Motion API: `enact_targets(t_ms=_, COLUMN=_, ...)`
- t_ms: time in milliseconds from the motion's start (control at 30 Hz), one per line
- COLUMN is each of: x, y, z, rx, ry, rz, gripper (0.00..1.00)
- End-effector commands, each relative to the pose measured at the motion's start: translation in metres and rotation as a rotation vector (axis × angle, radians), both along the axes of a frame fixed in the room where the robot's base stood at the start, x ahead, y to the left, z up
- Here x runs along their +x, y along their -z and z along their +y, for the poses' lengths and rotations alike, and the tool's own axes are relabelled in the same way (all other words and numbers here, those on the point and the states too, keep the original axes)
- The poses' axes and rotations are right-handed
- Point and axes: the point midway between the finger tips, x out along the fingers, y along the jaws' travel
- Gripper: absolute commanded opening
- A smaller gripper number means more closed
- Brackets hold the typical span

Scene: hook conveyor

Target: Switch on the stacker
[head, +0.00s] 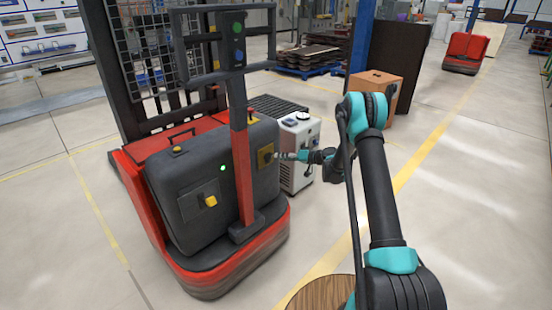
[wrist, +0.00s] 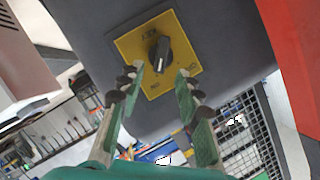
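The stacker (head: 215,180) is a red and dark grey machine with a mast, left of centre in the head view. On its right side is a yellow plate, and on it a black rotary switch (wrist: 159,54). The knob's white mark points down in the wrist view, toward small lettering that may read ON; other lettering is hard to read. My gripper (wrist: 160,80) is open, its two green fingers on either side just short of the knob, with nothing between them. In the head view my gripper (head: 284,156) is close to the yellow plate (head: 265,156).
A lit green lamp (head: 223,168) and a yellow knob (head: 210,201) are on the stacker's body. A white cabinet (head: 299,150) stands close behind my gripper. A cardboard box (head: 375,88) is farther back.

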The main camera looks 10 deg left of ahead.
Motion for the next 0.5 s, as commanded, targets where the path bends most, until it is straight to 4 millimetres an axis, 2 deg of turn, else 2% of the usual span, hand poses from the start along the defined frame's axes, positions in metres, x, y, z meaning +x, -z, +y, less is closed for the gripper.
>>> enact_targets(t_ms=33, x=-0.004, y=-0.003, z=-0.011, rx=0.000, ry=0.003, rz=0.000, gripper=0.34)
enact_targets(t_ms=200, x=-0.015, y=-0.013, z=-0.039, rx=0.001, ry=0.003, rz=0.001, gripper=0.34)
enact_targets(t_ms=500, x=-0.026, y=-0.020, z=-0.062, rx=-0.001, ry=0.001, rz=0.000, gripper=0.34)
